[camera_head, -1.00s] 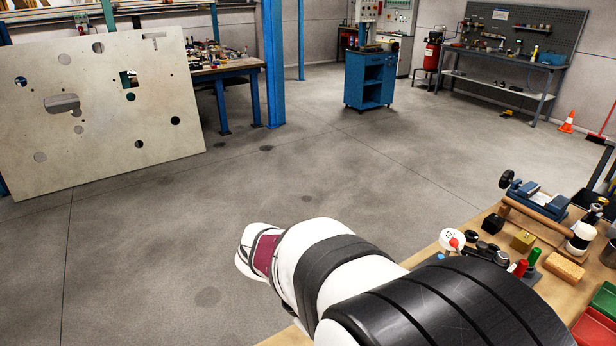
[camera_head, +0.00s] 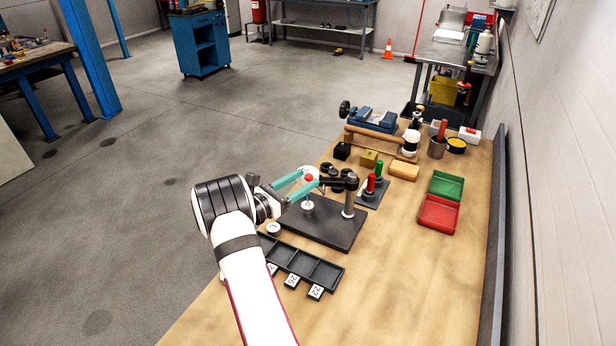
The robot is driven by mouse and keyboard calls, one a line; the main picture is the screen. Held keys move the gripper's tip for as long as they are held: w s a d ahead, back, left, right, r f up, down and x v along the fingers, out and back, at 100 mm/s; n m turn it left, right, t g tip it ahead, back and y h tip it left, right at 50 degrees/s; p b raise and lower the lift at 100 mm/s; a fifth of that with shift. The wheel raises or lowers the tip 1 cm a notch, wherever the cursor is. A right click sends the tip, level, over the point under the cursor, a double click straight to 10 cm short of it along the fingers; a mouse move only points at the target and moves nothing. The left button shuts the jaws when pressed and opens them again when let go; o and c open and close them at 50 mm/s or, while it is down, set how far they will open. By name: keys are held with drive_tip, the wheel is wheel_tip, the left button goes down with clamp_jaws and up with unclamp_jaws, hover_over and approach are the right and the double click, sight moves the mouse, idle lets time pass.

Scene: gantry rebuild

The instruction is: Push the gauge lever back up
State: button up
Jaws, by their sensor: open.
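The gauge (camera_head: 314,171), a white round dial, is carried by a black arm on a metal post (camera_head: 348,204) above a dark base plate (camera_head: 335,228). A red knob (camera_head: 309,178) shows at the dial's front; I cannot tell for sure that it is the lever's end. My gripper (camera_head: 311,182) has teal fingers and reaches in from the left. Its open fingers lie at the gauge, with the red knob between or just in front of their tips. I cannot tell whether they touch. A small round piece (camera_head: 307,207) sits on the base plate below the gauge.
A black compartment tray (camera_head: 325,273) with numbered tags (camera_head: 315,292) lies in front. Another small dial (camera_head: 273,228) is near it. Red and green handled tools (camera_head: 371,184) stand behind right. A red bin (camera_head: 438,213) and green bin (camera_head: 446,185) are further right. The bench's right front is clear.

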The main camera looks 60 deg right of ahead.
drive_tip(key=shift+x, duration=1.3)
drive_tip(key=shift+c, duration=0.3)
clamp_jaws()
